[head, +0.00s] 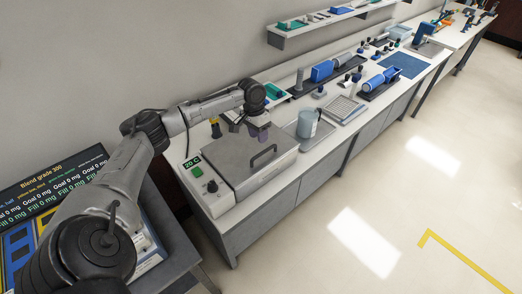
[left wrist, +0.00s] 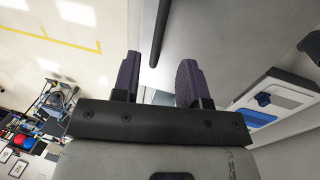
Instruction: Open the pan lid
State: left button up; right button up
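The pan is a grey box-shaped bath with a flat grey lid (head: 238,158) on the near end of the bench. The lid lies flat and looks closed. A black bar handle (head: 263,156) stands on the lid toward its front side. My left gripper (head: 258,132) is over the lid, behind the handle in the head view. In the left wrist view its two purple fingers (left wrist: 160,68) are apart. The handle (left wrist: 158,32) shows there near the gap between the fingertips; I cannot tell whether it touches them. My right gripper is not in view.
A control panel with a green "20 C" display (head: 192,162) and a knob (head: 212,186) is left of the lid. A grey container (head: 307,123) stands to its right. Bottles, racks and trays fill the bench beyond. Open floor (head: 370,200) lies in front.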

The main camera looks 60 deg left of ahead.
aim_at(261, 149)
pick_arm(q)
jog(key=shift+w+d+f, duration=0.1)
jog(key=shift+d+f, duration=0.15)
jog(key=shift+f, duration=0.9)
jog(key=shift+s+d+f, duration=0.1)
jog(key=shift+d+f, duration=0.1)
jog(key=shift+f, duration=1)
jog(key=shift+w+d+f, duration=0.1)
jog(key=shift+d+f, duration=0.15)
jog(key=shift+f, duration=0.9)
grip_shut()
